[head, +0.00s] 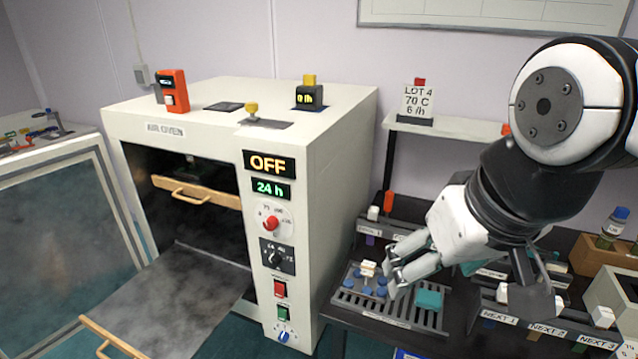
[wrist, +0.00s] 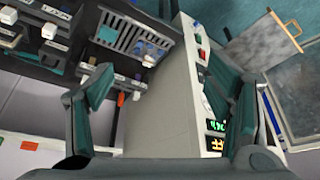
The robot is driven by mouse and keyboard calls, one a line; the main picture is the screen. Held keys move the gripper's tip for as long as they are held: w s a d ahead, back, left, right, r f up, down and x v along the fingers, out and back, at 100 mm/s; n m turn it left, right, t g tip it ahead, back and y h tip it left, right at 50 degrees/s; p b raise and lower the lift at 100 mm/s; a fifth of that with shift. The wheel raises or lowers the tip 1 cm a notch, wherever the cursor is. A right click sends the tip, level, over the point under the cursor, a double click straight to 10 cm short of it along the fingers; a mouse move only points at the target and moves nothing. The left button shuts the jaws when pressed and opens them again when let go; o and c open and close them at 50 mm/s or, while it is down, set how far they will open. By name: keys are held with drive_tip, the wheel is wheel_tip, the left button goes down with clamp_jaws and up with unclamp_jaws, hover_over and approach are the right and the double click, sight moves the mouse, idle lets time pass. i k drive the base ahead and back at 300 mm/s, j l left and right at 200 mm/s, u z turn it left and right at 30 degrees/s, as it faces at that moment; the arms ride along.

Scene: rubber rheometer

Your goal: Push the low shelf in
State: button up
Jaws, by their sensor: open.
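The low shelf (head: 172,300) is a grey sheet that sticks far out of the front of the white air oven (head: 335,140). Its wooden handle (head: 112,338) is at its front end, at the lower left. The low shelf also shows at the upper right of the wrist view (wrist: 262,48). An upper shelf front (head: 198,191) with a wooden handle sits inside the oven opening. My gripper (head: 392,266) is open and empty, right of the oven and above the side bench, well away from the low shelf. In the wrist view, its fingers (wrist: 165,85) are spread wide.
A glass panel (head: 65,235) in a pale frame stands left of the oven opening, close to the shelf. A slotted rack (head: 375,312) with blue pieces and a teal block lies below my gripper. Labelled trays (head: 535,322) and a raised ledge (head: 455,127) are nearby.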

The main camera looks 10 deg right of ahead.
sight(170, 308)
drive_tip(key=u, duration=1.3)
